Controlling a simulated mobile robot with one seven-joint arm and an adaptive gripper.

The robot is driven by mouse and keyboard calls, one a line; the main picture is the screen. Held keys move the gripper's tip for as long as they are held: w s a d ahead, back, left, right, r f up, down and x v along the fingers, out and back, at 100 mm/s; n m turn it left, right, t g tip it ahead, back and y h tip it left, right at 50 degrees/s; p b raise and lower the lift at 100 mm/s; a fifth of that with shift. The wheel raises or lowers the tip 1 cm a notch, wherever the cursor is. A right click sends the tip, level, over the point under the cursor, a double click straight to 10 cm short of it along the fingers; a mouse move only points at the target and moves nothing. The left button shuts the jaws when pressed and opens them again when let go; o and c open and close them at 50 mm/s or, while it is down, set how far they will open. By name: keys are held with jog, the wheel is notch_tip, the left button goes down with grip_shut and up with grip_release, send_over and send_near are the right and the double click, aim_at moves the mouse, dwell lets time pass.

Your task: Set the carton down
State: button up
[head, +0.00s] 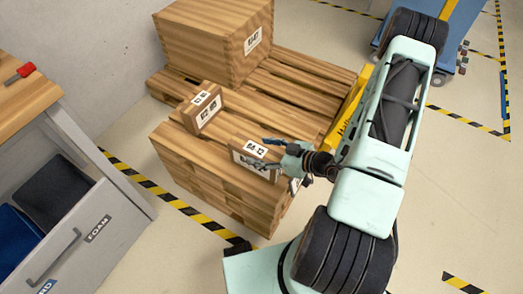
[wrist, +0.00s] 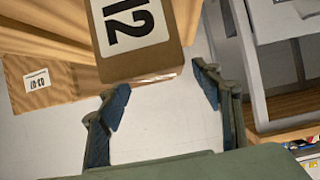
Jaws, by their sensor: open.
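A brown carton (head: 237,146) with a white label ending in 12 sits at the front right of the wooden stack's top, upright as far as I can see. In the wrist view the carton (wrist: 166,62) shows its label at top centre, just beyond the fingertips. My gripper (head: 264,152) is open at the carton's right, its fingers partly covering it in the head view. In the wrist view my gripper (wrist: 163,88) has its fingers spread with nothing clamped between them. Whether a fingertip touches the carton, I cannot tell.
Another small carton (head: 205,107) stands behind left on the stack (head: 195,175). A large wooden box (head: 205,45) stands at the back on a pallet (head: 305,80). A workbench with an open drawer (head: 110,205) is at left. Bare slats lie between the cartons and the large box.

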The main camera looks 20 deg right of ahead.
jog(key=p+v, duration=0.2)
jog(key=v, duration=1)
jog(key=shift+p, duration=0.3)
